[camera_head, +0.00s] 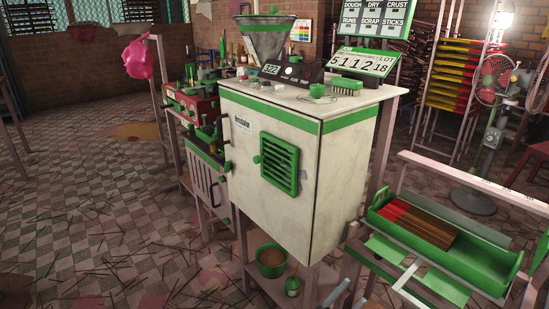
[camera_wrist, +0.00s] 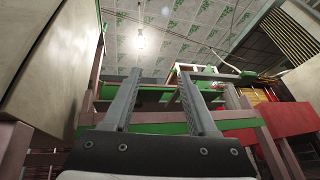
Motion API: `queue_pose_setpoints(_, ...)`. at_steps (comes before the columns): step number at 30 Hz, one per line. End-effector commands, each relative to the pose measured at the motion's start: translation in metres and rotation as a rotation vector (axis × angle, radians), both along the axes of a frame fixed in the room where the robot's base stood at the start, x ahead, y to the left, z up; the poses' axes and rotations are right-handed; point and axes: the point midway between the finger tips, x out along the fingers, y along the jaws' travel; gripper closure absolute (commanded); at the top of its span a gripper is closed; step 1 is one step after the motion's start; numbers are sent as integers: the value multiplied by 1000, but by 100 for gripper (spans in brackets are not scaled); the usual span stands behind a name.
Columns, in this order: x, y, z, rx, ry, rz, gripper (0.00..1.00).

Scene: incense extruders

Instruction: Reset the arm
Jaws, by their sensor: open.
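My gripper (camera_wrist: 158,100) shows in the wrist view with its two long grey fingers spread apart and nothing between them. It is open and tilted upward, so the ceiling fills the upper part of that view. Beyond the fingers is a wooden frame with green parts (camera_wrist: 165,128). A pale cabinet side (camera_wrist: 50,60) stands close on the left of the wrist view. My arm and gripper do not show in the head view.
The white-and-green extruder cabinet (camera_head: 290,180) stands mid-view with a hopper (camera_head: 264,40) on top. A green tray (camera_head: 465,250) of brown and red sticks is at right. Fans (camera_head: 493,75) stand behind it. The checkered floor (camera_head: 80,200) at left has scattered sticks.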

Motion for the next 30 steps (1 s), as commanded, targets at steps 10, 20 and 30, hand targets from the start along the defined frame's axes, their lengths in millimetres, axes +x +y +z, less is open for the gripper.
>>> queue_pose_setpoints(10,-22,-39,49,442,-177,-306,42)
queue_pose_setpoints(20,-50,-54,72,804,-329,-487,42)
queue_pose_setpoints(30,-79,-51,94,1226,-529,-616,42)
